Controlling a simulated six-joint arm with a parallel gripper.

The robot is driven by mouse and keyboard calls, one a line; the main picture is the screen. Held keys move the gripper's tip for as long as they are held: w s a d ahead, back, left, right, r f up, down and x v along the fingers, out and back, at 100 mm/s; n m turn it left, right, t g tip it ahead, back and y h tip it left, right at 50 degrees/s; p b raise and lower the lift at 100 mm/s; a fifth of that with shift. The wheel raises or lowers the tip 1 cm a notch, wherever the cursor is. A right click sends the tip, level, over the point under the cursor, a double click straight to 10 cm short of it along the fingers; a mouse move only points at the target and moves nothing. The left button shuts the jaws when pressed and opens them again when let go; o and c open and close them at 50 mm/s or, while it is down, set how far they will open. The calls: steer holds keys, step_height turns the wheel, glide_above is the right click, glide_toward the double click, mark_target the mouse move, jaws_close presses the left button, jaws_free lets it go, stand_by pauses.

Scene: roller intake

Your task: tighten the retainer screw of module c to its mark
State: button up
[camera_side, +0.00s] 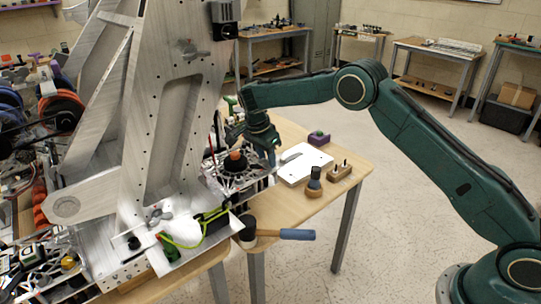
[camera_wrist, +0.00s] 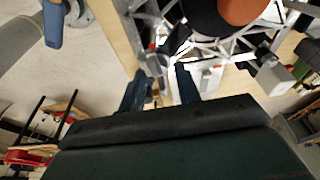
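My gripper (camera_side: 268,150) points down over the table edge of the metal robot frame, beside a black round part with an orange top (camera_side: 235,156). In the wrist view its two dark blue fingers (camera_wrist: 161,90) stand apart with nothing clearly held between them. Silver metal parts (camera_wrist: 152,62) lie just beyond the fingertips; I cannot tell whether they touch. The orange top (camera_wrist: 243,9) shows at the upper right there. I cannot make out which part is module c, its retainer screw or the mark.
The wooden table holds a white board (camera_side: 304,166), a dark-handled tool in a round wooden stand (camera_side: 314,180), a wooden peg block (camera_side: 340,173) and a purple block (camera_side: 319,138). The tall metal frame (camera_side: 175,110) rises to the left.

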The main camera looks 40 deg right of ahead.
mark_target(263, 159)
steer(key=shift+v, duration=3.45)
steer(key=shift+s+r, duration=0.15)
steer(key=shift+r, duration=0.25)
steer(key=s+d+r+n+t, duration=0.2)
steer(key=s+r+n, duration=0.3)
steer(key=s+r, duration=0.4)
steer(key=s+d+r+n+t, duration=0.1)
steer(key=s+d+r+n, duration=0.25)
steer(key=s+r, duration=0.65)
steer(key=s+a+f+n+t+y, duration=0.1)
steer(key=s+n, duration=0.3)
steer(key=s, duration=0.7)
steer(key=s+a+f+n+t+y, duration=0.1)
steer(key=s+f+n, duration=0.3)
steer(key=s, duration=0.8)
steer(key=shift+s+a+f+n+t+y, duration=0.2)
steer(key=shift+s+a+n+t+y, duration=0.15)
steer(key=shift+n, duration=0.2)
